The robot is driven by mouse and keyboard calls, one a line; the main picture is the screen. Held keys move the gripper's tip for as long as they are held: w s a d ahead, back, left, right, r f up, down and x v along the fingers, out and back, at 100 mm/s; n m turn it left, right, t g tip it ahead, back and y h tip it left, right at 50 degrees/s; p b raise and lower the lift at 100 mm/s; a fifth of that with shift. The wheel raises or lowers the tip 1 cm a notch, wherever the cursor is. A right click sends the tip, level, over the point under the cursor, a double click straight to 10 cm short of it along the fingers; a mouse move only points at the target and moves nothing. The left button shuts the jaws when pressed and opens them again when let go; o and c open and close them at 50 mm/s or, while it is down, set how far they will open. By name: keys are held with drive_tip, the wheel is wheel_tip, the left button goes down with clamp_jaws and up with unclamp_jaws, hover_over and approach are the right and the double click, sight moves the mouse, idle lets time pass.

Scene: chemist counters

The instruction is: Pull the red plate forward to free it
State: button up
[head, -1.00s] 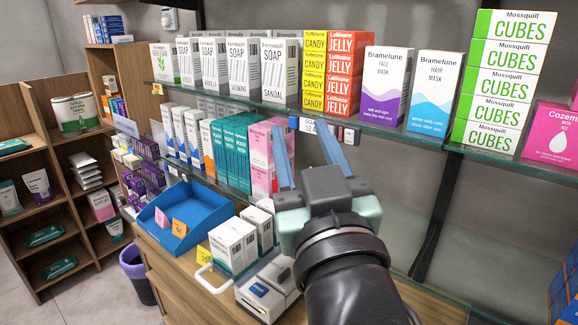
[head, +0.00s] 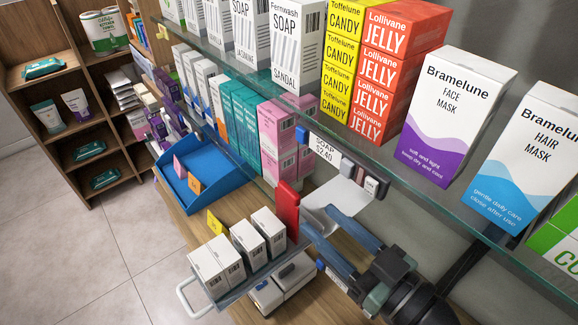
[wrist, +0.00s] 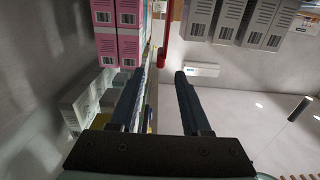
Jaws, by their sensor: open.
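The red plate (head: 287,210) stands upright behind a row of white boxes on a grey tray, under the glass shelf. In the wrist view a red strip (wrist: 163,52), probably the same plate, shows just beyond the fingertips. My gripper (head: 320,222) is open, its two blue fingers pointing towards the plate from the right. In the wrist view the gripper (wrist: 158,75) has nothing between its fingers. I cannot tell whether a finger touches the plate.
White boxes (head: 222,263) fill the tray (head: 262,271), which has a white handle (head: 190,298). The glass shelf (head: 400,165) with upright cartons hangs above the gripper. Pink boxes (head: 278,140) and a blue bin (head: 205,178) stand further back. A white device (head: 285,285) is below the tray.

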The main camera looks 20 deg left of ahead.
sight(279, 183)
drive_tip(key=p+x, duration=0.5)
drive_tip(key=x, duration=0.6)
drive_tip(key=shift+r, duration=0.2)
drive_tip(key=shift+w+a+f, duration=0.1)
drive_tip(key=shift+w+a, duration=0.15)
drive_tip(key=shift+a, duration=0.2)
clamp_jaws()
idle(0.5)
